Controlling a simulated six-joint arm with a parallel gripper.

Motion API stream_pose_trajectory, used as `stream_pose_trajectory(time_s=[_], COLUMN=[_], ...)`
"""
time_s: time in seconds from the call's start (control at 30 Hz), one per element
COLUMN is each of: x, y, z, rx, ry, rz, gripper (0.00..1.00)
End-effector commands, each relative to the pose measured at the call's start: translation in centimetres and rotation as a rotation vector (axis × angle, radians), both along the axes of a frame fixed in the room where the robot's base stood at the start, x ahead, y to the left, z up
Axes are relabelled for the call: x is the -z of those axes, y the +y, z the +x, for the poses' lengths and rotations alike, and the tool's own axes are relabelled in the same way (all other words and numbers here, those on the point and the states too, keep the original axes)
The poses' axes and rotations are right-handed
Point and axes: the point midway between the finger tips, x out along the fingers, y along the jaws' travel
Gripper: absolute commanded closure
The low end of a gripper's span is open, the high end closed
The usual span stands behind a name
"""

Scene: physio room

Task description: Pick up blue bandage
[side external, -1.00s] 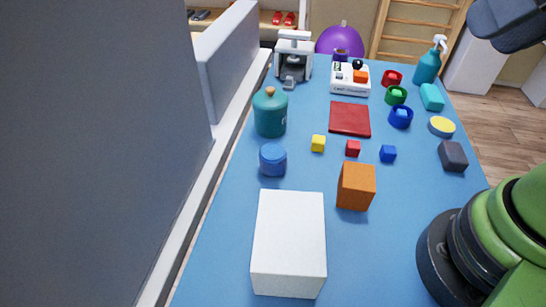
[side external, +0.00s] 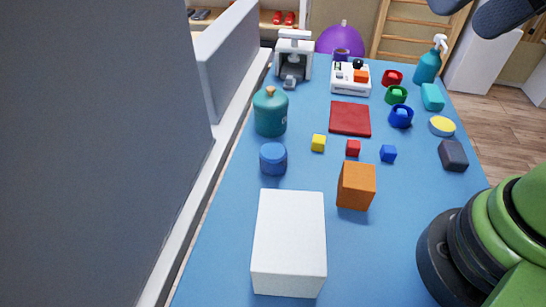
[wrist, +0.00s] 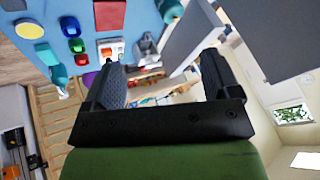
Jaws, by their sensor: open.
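The blue roll (side external: 273,158), which looks like the blue bandage, is a short upright cylinder on the left of the blue table in the side view. It stands in front of a teal jar-like container (side external: 270,112). I cannot make the roll out in the wrist view. My gripper (wrist: 160,60) is open and empty in the wrist view, its two dark fingers wide apart, with the table seen beyond.
A white box (side external: 289,245) and an orange block (side external: 356,186) stand in front of the roll. Small yellow (side external: 318,143), red (side external: 353,148) and blue (side external: 388,153) cubes lie to its right. A grey wall panel (side external: 130,150) rises left of the table.

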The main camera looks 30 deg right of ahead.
Motion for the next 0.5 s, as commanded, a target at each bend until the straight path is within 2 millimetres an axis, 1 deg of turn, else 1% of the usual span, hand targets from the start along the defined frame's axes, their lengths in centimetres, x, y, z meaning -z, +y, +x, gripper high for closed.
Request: stream_pose_trajectory(time_s=[0.03, 0.17, 0.2, 0.27, 0.3, 0.37, 0.4, 0.47, 0.5], x=[0.1, 0.8, 1.3, 2.3, 3.0, 4.4, 5.5, 7.3, 8.7], y=[0.4, 1.5, 1.9, 2.6, 3.2, 4.0, 4.6, 5.5, 6.2], z=[1.6, 5.7, 7.0, 8.8, 10.0, 11.7, 12.8, 14.3, 15.2], rx=[-0.019, -0.067, -0.081, -0.103, -0.117, -0.139, -0.154, -0.175, -0.189], ry=[0.042, 0.129, 0.156, 0.197, 0.223, 0.262, 0.287, 0.326, 0.352], rz=[-0.009, -0.040, -0.051, -0.067, -0.080, -0.098, -0.113, -0.131, -0.146], gripper=[0.18, 0.18, 0.18, 0.18, 0.18, 0.18, 0.18, 0.18, 0.18])
